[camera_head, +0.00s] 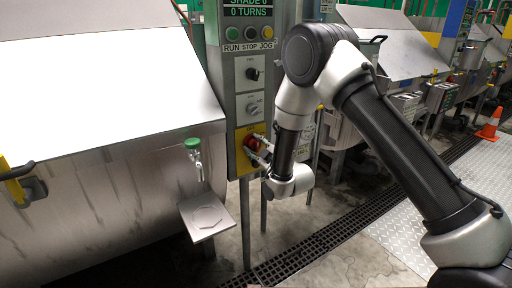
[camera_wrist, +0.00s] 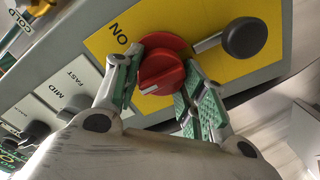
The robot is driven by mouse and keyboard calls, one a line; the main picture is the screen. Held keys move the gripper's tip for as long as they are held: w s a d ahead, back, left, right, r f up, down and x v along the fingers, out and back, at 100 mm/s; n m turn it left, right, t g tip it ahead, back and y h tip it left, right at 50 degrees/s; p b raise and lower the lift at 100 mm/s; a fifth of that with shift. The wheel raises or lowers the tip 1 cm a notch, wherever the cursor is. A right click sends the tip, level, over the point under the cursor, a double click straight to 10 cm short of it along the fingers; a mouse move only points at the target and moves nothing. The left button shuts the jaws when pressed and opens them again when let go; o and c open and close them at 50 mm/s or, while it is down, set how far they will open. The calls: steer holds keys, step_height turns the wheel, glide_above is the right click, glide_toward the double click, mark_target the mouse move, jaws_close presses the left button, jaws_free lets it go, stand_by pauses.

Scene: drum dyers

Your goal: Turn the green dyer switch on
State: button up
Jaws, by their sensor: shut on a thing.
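The switch is a red rotary knob (camera_wrist: 165,66) on a yellow plate (camera_wrist: 112,48) marked "ON" at its upper left in the wrist view. A small white mark shows on the knob's lower left side, away from the "ON" lettering. My gripper (camera_wrist: 160,80) is shut on the knob, with one finger on each side of it. A metal rod with a black ball end (camera_wrist: 244,38) sticks out to the right of the knob. In the head view the red knob (camera_head: 251,143) is low on the grey control column, and my gripper (camera_head: 261,150) reaches it from the right.
The control column (camera_head: 243,105) carries green, grey and yellow buttons and black dials above the plate. A green-topped valve (camera_head: 192,143) and small shelf (camera_head: 207,216) stand to the left. An orange cone (camera_head: 490,125) is far right. A floor grate (camera_head: 300,252) runs below.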

steer(key=shift+m, duration=0.4)
steer(key=m, duration=0.3)
steer(key=shift+m, duration=0.3)
steer(key=m, duration=0.4)
steer(key=shift+w+d+m, duration=0.1)
steer(key=shift+d+m, duration=0.05)
steer(key=shift+m, duration=0.15)
steer(key=m, duration=0.4)
steer(key=shift+w+d+m, duration=0.1)
steer(key=shift+d+m, duration=0.05)
steer(key=shift+m, duration=2.25)
steer(key=shift+f, duration=0.1)
steer(key=o, duration=1)
steer(key=shift+o, duration=0.2)
